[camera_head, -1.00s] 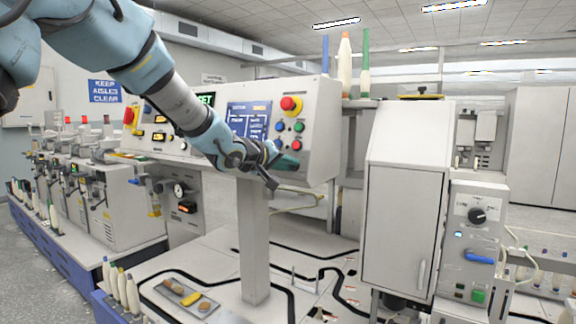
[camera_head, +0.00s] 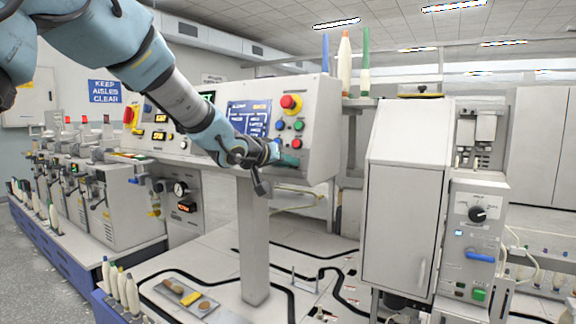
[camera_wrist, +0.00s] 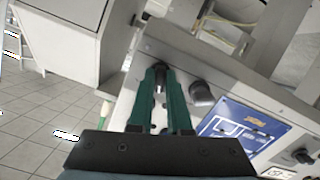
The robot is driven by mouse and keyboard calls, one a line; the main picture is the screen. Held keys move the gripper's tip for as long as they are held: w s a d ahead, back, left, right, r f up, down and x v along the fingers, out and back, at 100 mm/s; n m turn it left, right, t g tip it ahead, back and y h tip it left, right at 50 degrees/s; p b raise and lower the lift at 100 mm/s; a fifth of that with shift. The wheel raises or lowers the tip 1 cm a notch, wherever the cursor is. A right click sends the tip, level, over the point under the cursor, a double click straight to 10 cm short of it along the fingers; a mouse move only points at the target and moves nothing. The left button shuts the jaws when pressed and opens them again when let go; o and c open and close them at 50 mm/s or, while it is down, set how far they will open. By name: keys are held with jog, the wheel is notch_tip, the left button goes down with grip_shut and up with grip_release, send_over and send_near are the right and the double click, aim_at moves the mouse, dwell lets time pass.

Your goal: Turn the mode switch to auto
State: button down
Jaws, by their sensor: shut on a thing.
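My gripper (camera_head: 287,158) is at the lower part of the sloped control panel (camera_head: 322,125), below its coloured buttons. In the wrist view, the two green fingers of my gripper (camera_wrist: 160,78) are closed on a small dark knob with a metallic part, taken as the mode switch (camera_wrist: 160,86). The fingers cover most of it, so its pointer and the position it is set to cannot be read. In the head view my gripper hides the switch.
A red emergency button (camera_head: 290,103), a blue button (camera_head: 280,126), a green button (camera_head: 299,125) and a red button (camera_head: 297,143) sit close above my gripper. A blue display (camera_head: 249,118) is to the left. A separate dark rotary knob (camera_head: 478,213) is on the right-hand box.

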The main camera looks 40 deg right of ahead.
jog(key=shift+f+m+t+b, duration=0.1)
jog(key=shift+m+t+b, duration=0.3)
jog(key=shift+m+b, duration=4.15)
jog(key=m+p, duration=0.3)
jog(key=shift+m, duration=0.25)
jog(key=c, duration=0.9)
grip_release()
jog(key=shift+o, duration=0.2)
jog(key=p+v, duration=0.1)
jog(key=v, duration=1)
